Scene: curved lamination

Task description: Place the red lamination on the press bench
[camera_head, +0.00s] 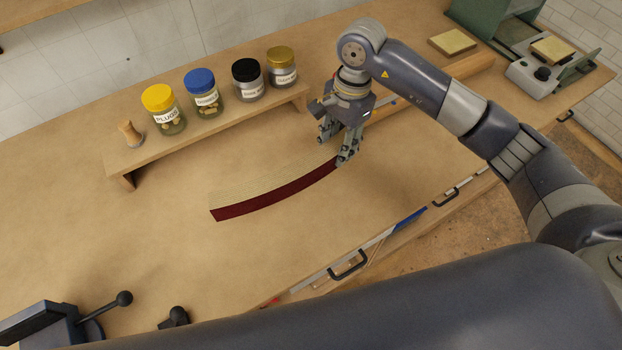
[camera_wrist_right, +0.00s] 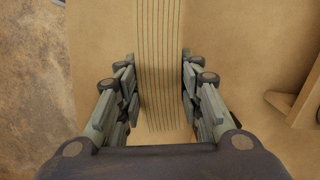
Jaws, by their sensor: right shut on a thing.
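The red lamination (camera_head: 275,200) is a long, curved strip with a dark red side face and a pale top with fine dark lines. It lies lengthwise over the wooden bench (camera_head: 390,180); I cannot tell if its far-left end touches the top. My right gripper (camera_head: 341,150) is shut on its right end. In the right wrist view the lined top of the lamination (camera_wrist_right: 160,60) runs between the two fingers of the gripper (camera_wrist_right: 160,95), one on each side. The red face is hidden there. My left gripper is not in view.
A low wooden shelf (camera_head: 215,127) at the back bears jars with yellow (camera_head: 157,97), blue (camera_head: 199,78), black (camera_head: 246,69) and gold (camera_head: 281,53) lids. A dark clamp-like device (camera_head: 60,325) is at the lower left. A grey machine (camera_head: 540,72) is at the far right. The left bench area is clear.

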